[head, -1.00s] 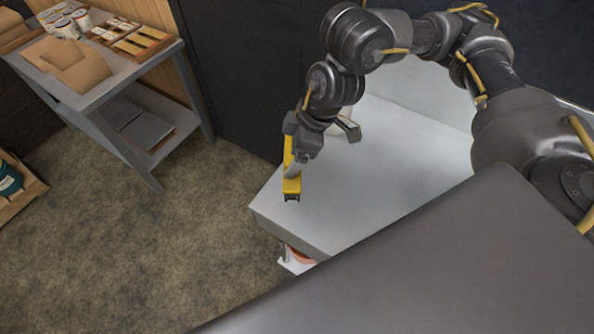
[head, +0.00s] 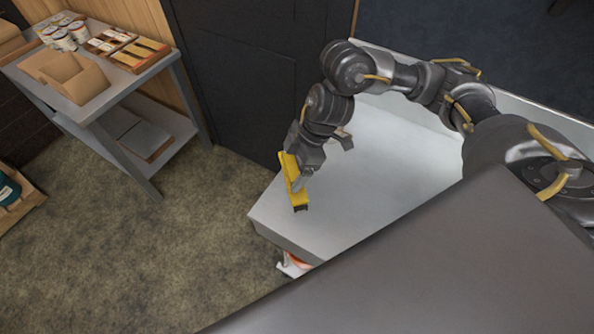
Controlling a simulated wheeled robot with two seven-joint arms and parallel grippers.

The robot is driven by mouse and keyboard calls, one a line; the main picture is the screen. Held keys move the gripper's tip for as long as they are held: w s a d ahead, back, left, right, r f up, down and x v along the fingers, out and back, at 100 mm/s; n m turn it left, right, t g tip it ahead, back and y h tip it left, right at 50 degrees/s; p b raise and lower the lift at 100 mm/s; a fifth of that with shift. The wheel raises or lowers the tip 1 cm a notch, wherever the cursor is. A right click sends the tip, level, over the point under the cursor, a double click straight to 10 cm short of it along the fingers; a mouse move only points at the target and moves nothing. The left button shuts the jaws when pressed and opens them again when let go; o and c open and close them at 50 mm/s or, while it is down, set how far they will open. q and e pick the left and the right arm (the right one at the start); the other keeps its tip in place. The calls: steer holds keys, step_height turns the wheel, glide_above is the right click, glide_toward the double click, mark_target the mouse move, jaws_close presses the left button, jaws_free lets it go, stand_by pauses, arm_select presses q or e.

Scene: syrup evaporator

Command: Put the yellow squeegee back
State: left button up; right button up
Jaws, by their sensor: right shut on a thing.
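The yellow squeegee (head: 291,178) is in my right gripper (head: 300,182), at the left end of the pale grey worktop (head: 385,165). The gripper is shut on it. The squeegee tilts, with its dark-edged end pointing down towards the worktop. I cannot tell whether that end touches the surface. My left gripper is not in view.
A grey table (head: 112,107) at the upper left holds cardboard boxes (head: 75,75), several cans and a wooden tray (head: 139,53). A wooden crate (head: 20,208) with a teal container stands on the floor at the left edge. Something orange and white (head: 295,262) shows below the worktop.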

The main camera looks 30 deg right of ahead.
steer(key=f, duration=0.1)
steer(key=w+d+f, duration=0.1)
steer(key=w+f, duration=0.1)
steer(key=shift+d, duration=0.35)
steer(key=f, duration=0.3)
steer(key=shift+w+d+f, duration=0.15)
steer(key=shift+d+f, duration=0.05)
steer(key=shift+f, duration=0.2)
steer(key=shift+f, duration=0.2)
steer(key=o, duration=0.9)
steer(key=v, duration=1.2)
steer(key=shift+r, duration=0.2)
